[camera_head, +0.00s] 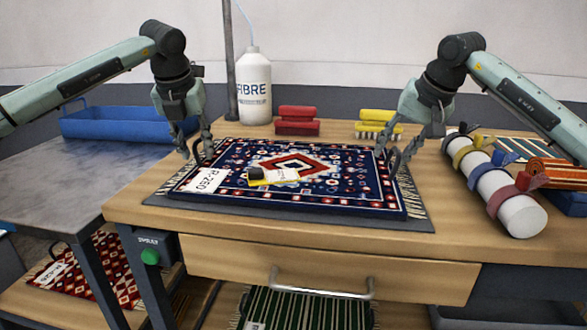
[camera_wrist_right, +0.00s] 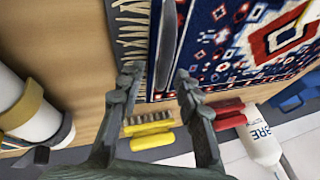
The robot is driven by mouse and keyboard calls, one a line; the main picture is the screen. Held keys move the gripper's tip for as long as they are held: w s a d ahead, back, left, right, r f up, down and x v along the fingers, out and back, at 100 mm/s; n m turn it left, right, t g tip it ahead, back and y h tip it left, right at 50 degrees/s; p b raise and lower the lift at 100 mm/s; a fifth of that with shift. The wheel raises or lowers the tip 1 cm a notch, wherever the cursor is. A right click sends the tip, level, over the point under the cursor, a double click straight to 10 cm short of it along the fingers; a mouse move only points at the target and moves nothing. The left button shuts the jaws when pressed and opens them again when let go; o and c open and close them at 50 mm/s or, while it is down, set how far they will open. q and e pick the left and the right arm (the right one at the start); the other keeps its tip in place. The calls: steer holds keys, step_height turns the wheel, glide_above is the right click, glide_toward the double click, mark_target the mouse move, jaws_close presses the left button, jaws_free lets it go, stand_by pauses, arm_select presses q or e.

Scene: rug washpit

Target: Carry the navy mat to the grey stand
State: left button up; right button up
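The navy mat (camera_head: 330,197), patterned with a red and white diamond, lies flat on a dark grey underlay (camera_head: 290,219) on the wooden bench. A white R-260 tag and a yellow-and-black labelled item (camera_head: 272,176) lie on it. A dark loop handle stands at each end. My left gripper (camera_head: 196,148) is at the left handle, fingers apart. My right gripper (camera_head: 396,147) is at the right handle; in the right wrist view its open fingers (camera_wrist_right: 157,82) sit either side of the handle (camera_wrist_right: 166,50). A grey-topped stand (camera_head: 70,175) is at the left.
A blue trough (camera_head: 115,124) takes up the back of the grey top; its front is clear. A strapped white roll (camera_head: 508,200) lies at the right.

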arm_select(q)
jaws_close()
arm_select(e)
jaws_close()
arm_select(q)
steer(key=shift+r, duration=0.15)
arm_select(e)
steer(key=shift+r, duration=0.2)
